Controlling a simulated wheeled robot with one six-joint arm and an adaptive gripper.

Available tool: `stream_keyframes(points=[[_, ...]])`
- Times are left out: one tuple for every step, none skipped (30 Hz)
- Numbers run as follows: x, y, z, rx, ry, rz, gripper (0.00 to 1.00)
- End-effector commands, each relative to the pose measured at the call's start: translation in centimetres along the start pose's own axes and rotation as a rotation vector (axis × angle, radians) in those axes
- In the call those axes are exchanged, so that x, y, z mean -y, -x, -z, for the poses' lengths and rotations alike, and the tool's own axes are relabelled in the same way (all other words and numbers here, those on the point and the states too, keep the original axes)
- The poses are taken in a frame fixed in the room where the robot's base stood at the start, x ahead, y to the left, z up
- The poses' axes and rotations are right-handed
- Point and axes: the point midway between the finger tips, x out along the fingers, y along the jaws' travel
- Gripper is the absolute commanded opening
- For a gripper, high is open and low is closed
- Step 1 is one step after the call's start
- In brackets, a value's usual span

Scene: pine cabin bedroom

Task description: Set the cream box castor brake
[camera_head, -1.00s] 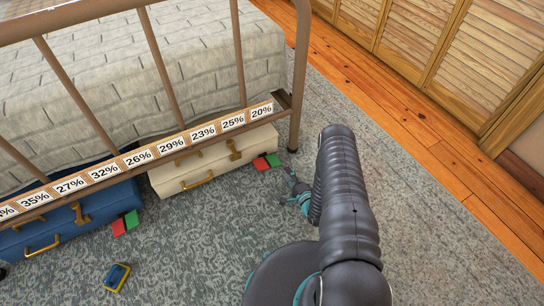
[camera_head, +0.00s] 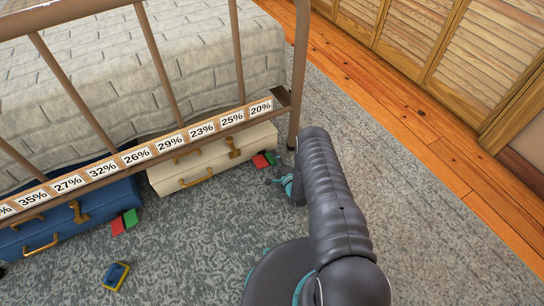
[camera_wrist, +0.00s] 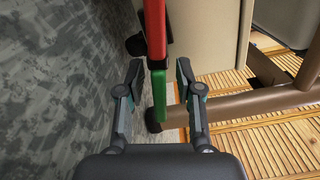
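The cream box (camera_head: 200,171) lies under the bed's foot rail, with brass handles and a latch on its front. Its castor brake shows as a red pad (camera_head: 260,162) and a green pad (camera_head: 270,158) at the right front corner, low by the carpet. My gripper (camera_head: 277,181) is just in front of these pads, partly hidden by my arm. In the wrist view my gripper (camera_wrist: 157,73) is open, a finger on either side of the green pad (camera_wrist: 159,95). The red pad (camera_wrist: 155,28) is beyond it. I cannot tell whether the fingers touch the pad.
A brown bed post (camera_head: 299,75) stands close right of the pads; it crosses the wrist view (camera_wrist: 250,105). A blue box (camera_head: 75,222) with its own red and green pads (camera_head: 124,222) is at left. A blue-yellow object (camera_head: 116,276) lies on the carpet. Carpet at right is clear.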

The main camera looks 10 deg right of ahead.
Motion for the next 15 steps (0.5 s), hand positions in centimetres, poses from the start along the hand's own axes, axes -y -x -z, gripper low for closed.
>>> stream_keyframes(points=[[-0.1,-0.6,0.0,0.001,0.001,0.001,0.35],[-0.1,-0.8,0.0,0.000,0.001,0.000,0.35],[0.0,-1.1,0.0,0.000,0.001,0.000,0.35],[0.0,-1.3,0.0,0.000,0.001,0.000,0.35],[0.0,-1.5,0.0,0.000,0.001,0.000,0.35],[0.0,-1.6,0.0,0.000,0.001,0.000,0.35],[0.0,-1.7,0.0,0.000,0.001,0.000,0.35],[0.0,-1.7,0.0,0.000,0.000,0.000,0.35],[0.0,-1.8,0.0,-0.001,0.000,-0.001,0.35],[0.0,-1.8,0.0,-0.001,0.000,-0.001,0.35],[0.0,-1.8,0.0,-0.001,0.000,-0.001,0.35],[0.0,-1.8,0.0,-0.001,0.000,-0.001,0.35],[0.0,-1.8,0.0,-0.001,0.000,-0.001,0.35],[0.0,-1.8,0.0,-0.001,0.000,-0.001,0.35],[0.0,-1.8,0.0,-0.001,0.000,-0.001,0.35]])
